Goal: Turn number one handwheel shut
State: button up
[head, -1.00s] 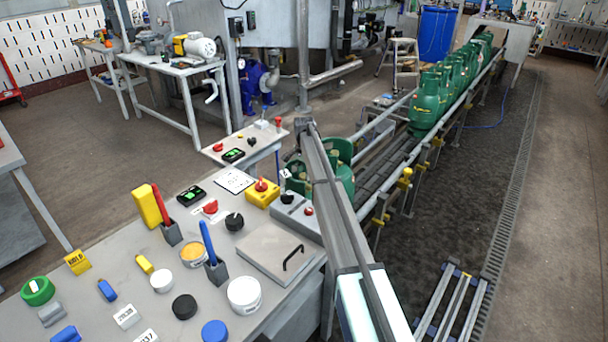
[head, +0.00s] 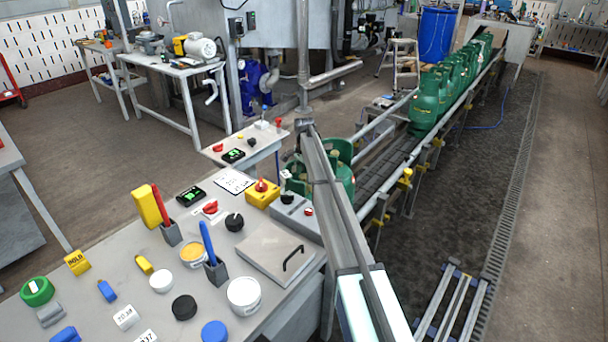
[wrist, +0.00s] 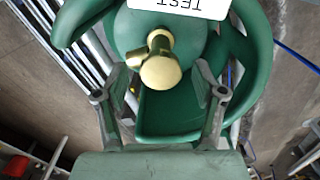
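In the wrist view a brass handwheel or knob (wrist: 160,70) stands on a brass valve body (wrist: 134,58) on top of a green cylinder (wrist: 170,112). My gripper (wrist: 160,84) is open, with one finger on each side of the knob and visible gaps to both. Nothing is held. An upside-down white TEST label (wrist: 178,8) lies at the far edge of the cylinder top. No number shows on the knob. In the head view green cylinders (head: 345,178) stand at the near end of the conveyor, partly behind a grey bar; my gripper cannot be made out there.
The cylinder's green guard ring curves close around the fingers in the wrist view. The conveyor (head: 388,160) runs away to more green cylinders (head: 424,108). A grey bench (head: 110,275) with several knobs, tubs and a hinged lid (head: 270,248) fills the near left.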

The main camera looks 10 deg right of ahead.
aim_at(304, 176)
notch_tip(304, 176, up, 12)
dwell(0.7)
